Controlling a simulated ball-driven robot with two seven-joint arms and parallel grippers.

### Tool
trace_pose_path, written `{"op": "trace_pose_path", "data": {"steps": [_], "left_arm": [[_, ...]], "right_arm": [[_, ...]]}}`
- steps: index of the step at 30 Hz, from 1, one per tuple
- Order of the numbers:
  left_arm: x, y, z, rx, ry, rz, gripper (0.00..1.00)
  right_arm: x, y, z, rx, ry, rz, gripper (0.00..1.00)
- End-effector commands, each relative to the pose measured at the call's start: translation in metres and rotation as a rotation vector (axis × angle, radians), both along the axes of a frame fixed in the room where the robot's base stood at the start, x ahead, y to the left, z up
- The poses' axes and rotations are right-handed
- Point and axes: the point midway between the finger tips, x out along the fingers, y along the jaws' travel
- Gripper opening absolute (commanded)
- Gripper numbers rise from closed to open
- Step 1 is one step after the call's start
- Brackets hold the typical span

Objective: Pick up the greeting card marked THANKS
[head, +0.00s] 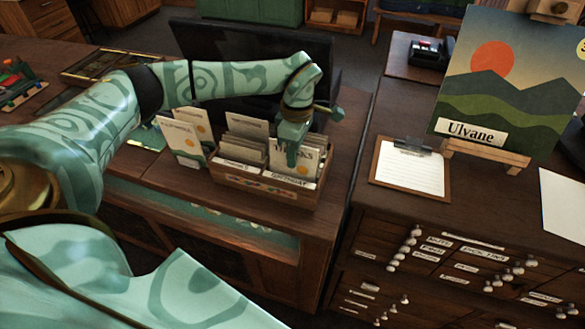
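The greeting card marked THANKS (305,165) stands upright at the front of the right section of a wooden card box (240,182). It is pale with a yellow-orange patch, and part of its lettering is covered. My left gripper (293,152) reaches down over the card's top from above. One teal finger shows in front of the card's face. The other finger is not clearly visible, so I cannot tell whether the gripper is open or shut on the card. My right gripper is not in view.
More cards (243,145) fill the box's left section, and a card display (185,138) stands to its left. A dark monitor (240,45) is behind my arm. To the right are a clipboard (410,170) and an Ulvane picture (510,85) on an easel.

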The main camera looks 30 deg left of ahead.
Motion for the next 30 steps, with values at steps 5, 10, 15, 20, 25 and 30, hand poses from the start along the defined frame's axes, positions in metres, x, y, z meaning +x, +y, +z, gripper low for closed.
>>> {"op": "trace_pose_path", "data": {"steps": [5, 10, 15, 20, 25, 30], "left_arm": [[-0.001, 0.000, -0.011, 0.000, -0.001, 0.000, 0.30], [-0.001, 0.000, -0.010, 0.000, -0.001, 0.000, 0.24], [-0.001, 0.000, -0.010, 0.000, -0.001, 0.000, 0.00], [-0.001, 0.000, -0.010, 0.000, -0.001, 0.000, 0.00], [0.000, 0.000, -0.004, 0.000, -0.003, -0.001, 0.00], [0.000, 0.000, 0.028, 0.001, -0.007, -0.001, 0.00]], "right_arm": [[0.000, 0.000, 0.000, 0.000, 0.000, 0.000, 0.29], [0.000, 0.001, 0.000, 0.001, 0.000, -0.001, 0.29], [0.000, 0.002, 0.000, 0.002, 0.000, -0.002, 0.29], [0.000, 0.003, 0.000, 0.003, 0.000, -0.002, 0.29], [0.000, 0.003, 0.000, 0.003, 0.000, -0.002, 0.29], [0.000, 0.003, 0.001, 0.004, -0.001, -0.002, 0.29]]}}
